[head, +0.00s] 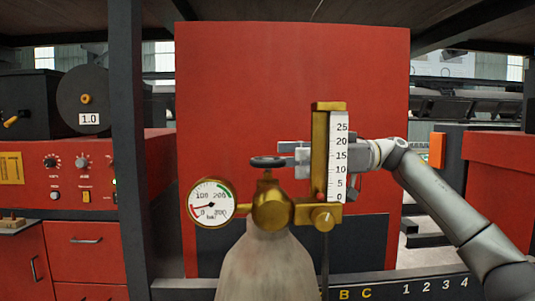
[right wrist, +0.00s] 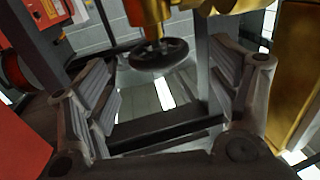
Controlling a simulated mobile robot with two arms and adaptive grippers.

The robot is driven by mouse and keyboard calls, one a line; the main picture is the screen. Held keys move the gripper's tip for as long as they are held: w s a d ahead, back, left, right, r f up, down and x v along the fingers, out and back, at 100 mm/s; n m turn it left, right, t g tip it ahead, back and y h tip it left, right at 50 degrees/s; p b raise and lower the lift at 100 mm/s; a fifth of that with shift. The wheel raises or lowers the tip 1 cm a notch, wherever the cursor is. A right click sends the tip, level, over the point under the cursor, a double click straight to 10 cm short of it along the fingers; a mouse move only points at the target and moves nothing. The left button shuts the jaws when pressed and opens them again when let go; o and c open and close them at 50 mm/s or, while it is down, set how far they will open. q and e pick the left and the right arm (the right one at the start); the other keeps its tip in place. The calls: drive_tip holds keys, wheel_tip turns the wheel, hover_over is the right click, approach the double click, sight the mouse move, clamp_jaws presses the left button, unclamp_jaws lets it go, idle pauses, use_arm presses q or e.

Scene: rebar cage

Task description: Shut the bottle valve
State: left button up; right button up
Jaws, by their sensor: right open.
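The grey gas bottle (head: 265,268) stands upright in the middle of the head view, with a brass valve body (head: 272,207) on top. Its black valve handwheel (head: 268,162) sits above the brass body. My right gripper (head: 294,155) is just right of the handwheel, partly hidden behind the flow meter (head: 320,150). In the right wrist view the gripper (right wrist: 162,78) is open and empty, its fingers spread wide. The handwheel (right wrist: 158,54) shows in the gap between them, toward the tips, apparently untouched. My left gripper is not in view.
A round pressure gauge (head: 210,203) is left of the valve. The flow meter with its scale stands close in front of my right gripper. A red panel (head: 290,70) is behind the bottle. A dark post (head: 128,140) stands to the left.

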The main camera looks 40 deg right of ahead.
sight(268, 159)
drive_tip(key=p+x, duration=0.2)
drive_tip(key=x, duration=0.2)
drive_tip(key=shift+w+a+r, duration=0.15)
drive_tip(key=shift+w+a, duration=0.1)
drive_tip(key=shift+a, duration=0.05)
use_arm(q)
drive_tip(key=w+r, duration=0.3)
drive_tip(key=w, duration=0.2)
use_arm(e)
drive_tip(key=shift+w+a, duration=0.1)
drive_tip(key=shift+a, duration=0.1)
drive_tip(key=shift+c, duration=1.4)
drive_tip(key=c, duration=0.7)
drive_tip(key=shift+c, duration=0.3)
drive_tip(key=shift+f+b, duration=0.3)
drive_tip(key=shift+b, duration=0.2)
drive_tip(key=m+t+h+b, duration=0.4)
drive_tip(key=t+b, duration=0.1)
drive_tip(key=b, duration=0.6)
use_arm(q)
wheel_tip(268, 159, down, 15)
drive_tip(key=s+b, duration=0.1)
drive_tip(key=b, duration=0.1)
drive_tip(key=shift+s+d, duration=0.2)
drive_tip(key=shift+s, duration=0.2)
use_arm(e)
drive_tip(key=shift+r+m+t+h, duration=0.15)
drive_tip(key=shift+m+t+h, duration=0.85)
drive_tip(key=shift+h, duration=0.4)
